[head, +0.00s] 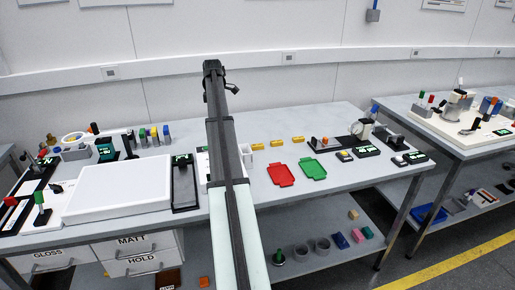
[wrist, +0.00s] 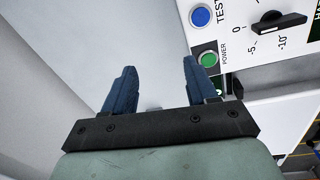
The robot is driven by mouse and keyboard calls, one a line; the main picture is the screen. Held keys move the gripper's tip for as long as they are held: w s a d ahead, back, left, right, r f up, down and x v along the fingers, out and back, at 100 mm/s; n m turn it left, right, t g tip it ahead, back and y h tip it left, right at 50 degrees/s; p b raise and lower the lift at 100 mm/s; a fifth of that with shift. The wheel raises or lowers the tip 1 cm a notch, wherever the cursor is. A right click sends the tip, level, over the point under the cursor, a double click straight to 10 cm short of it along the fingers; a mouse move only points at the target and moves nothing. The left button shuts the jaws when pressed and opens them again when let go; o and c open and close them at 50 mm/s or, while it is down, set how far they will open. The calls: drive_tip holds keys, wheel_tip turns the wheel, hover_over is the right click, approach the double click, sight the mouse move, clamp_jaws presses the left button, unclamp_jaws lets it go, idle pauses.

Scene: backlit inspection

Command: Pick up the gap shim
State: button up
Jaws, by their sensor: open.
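My gripper (wrist: 160,80) shows in the wrist view with its two blue fingers spread apart and nothing between them. Its right finger appears close to a white control panel (wrist: 240,50); I cannot tell whether they touch. In the head view my arm crosses the middle of the picture, and its fingers cannot be made out there. I cannot pick out the gap shim in either view; it may be too small to tell or hidden behind my arm.
The bench holds a large white panel (head: 118,192), a red tray (head: 281,175), a green tray (head: 313,168) and several yellow pieces (head: 277,143). Small instruments crowd the left end and back right. The wrist view shows a blue button (wrist: 200,16), green button (wrist: 207,60) and black knob (wrist: 275,24).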

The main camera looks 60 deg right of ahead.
drive_tip(key=n+y, duration=0.1)
drive_tip(key=n, duration=0.1)
hover_over(254, 145)
drive_tip(key=f, duration=0.1)
drive_tip(key=shift+g, duration=0.4)
wheel_tip(254, 145, down, 14)
clamp_jaws()
idle(0.4)
